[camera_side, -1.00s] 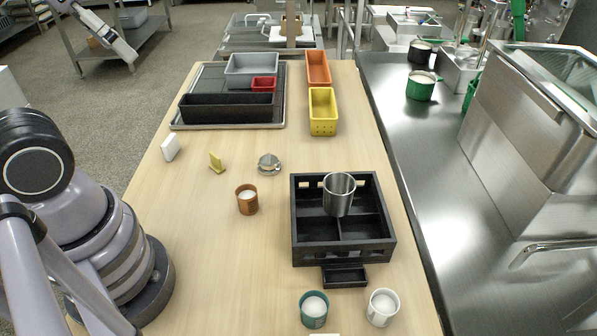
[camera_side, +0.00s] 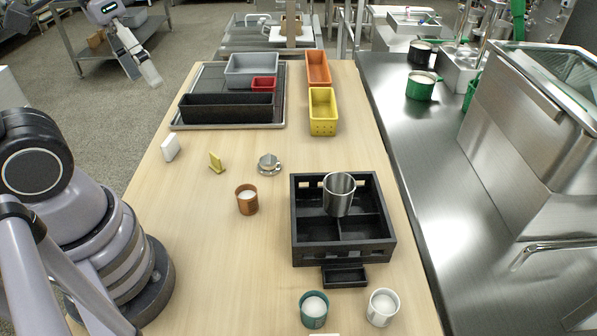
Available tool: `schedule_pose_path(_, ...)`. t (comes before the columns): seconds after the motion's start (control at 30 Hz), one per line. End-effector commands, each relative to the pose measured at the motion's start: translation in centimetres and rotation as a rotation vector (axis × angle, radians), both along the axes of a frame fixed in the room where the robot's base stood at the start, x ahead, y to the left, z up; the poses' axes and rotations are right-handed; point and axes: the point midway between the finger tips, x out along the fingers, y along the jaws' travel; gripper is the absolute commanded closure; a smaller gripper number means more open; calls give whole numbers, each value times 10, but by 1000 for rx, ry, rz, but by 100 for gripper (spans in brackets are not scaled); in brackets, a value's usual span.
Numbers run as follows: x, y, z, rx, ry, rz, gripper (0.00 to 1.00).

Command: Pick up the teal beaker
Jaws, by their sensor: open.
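The teal beaker (camera_side: 313,319) stands upright on the wooden table near its front edge, at the bottom of the side view. Its top shows a white, round inside or content. A white beaker (camera_side: 383,314) stands close to its right, apart from it. A brown beaker (camera_side: 247,205) stands farther back and to the left. Nothing visible touches the teal beaker.
A black divided box (camera_side: 300,240) holding a steel cup (camera_side: 340,199) stands behind the beakers, with a small black tray (camera_side: 345,277) at its front. A steel lid-like part (camera_side: 269,163) lies farther back. The table left of the teal beaker is clear.

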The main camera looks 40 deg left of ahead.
Motion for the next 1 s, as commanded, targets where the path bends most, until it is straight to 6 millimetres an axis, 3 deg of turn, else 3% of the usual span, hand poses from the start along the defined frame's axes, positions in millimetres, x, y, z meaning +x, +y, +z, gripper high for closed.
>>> schedule_pose_path(0.1, 6, -36, -25, -149, 276, -7, 30)
schedule_pose_path(0.33, 18, -106, -59, -434, 746, 50, 30)
schedule_pose_path(0.6, 44, -178, -115, -747, 1203, 270, 30)
schedule_pose_path(0.8, 62, -215, -186, -942, 1422, 544, 30)
schedule_pose_path(1.0, 66, -229, -254, -1054, 1494, 794, 30)
